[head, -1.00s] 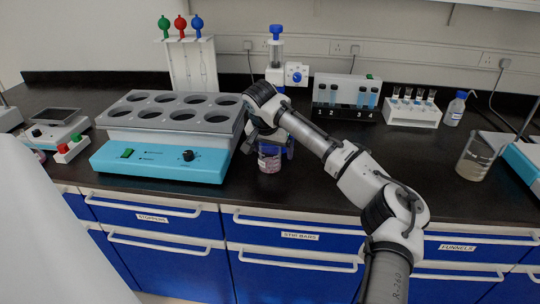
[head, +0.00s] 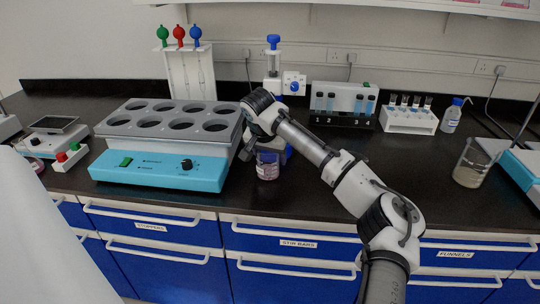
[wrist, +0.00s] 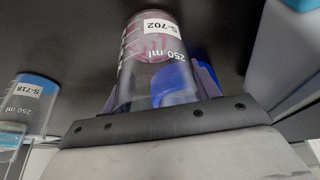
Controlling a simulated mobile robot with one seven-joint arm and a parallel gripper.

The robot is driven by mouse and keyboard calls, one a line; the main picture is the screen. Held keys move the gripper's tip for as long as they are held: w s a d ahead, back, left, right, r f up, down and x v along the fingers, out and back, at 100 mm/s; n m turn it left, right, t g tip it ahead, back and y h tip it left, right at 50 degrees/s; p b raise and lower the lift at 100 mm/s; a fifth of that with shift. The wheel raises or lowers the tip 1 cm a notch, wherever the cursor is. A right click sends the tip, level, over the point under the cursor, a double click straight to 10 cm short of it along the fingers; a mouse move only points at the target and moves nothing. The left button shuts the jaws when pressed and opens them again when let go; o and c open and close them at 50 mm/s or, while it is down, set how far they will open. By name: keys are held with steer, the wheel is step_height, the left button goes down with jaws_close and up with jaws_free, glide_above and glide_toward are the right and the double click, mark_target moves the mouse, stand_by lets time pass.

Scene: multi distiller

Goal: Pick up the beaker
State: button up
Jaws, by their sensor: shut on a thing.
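The beaker (head: 267,170) is clear glass with pink-purple contents, at the bench front just right of the blue heating block. In the wrist view the beaker (wrist: 152,50) carries a label "S-702" and a "250 ml" mark. My gripper (head: 262,152) is at its upper part in the head view, largely hidden by my own wrist. In the wrist view my gripper (wrist: 163,88) is shut on the beaker, with fingers at either side of the glass. I cannot tell whether its base touches the bench.
The heating block (head: 160,170) stands close on the left. Behind the beaker is a blue-and-white burette-like device (head: 273,62). A cuvette rack (head: 343,100) and a vial rack (head: 408,118) stand behind right. Another beaker (head: 472,165) is far right. The bench between is clear.

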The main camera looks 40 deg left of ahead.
steer(key=shift+s+d, duration=0.15)
steer(key=shift+s, duration=0.5)
steer(key=s+d, duration=0.1)
steer(key=s, duration=0.3)
steer(key=s+d, duration=0.1)
steer(key=s, duration=0.3)
steer(key=s+d+p, duration=0.1)
steer(key=s+d, duration=0.1)
steer(key=s, duration=0.2)
steer(key=shift+r, duration=0.2)
steer(key=s+d+p, duration=0.2)
steer(key=s+p, duration=0.4)
steer(key=s, duration=0.2)
steer(key=s+d+p, duration=0.3)
steer(key=s+p, duration=0.3)
steer(key=s, duration=0.3)
steer(key=shift+d, duration=0.25)
steer(key=shift+f, duration=0.15)
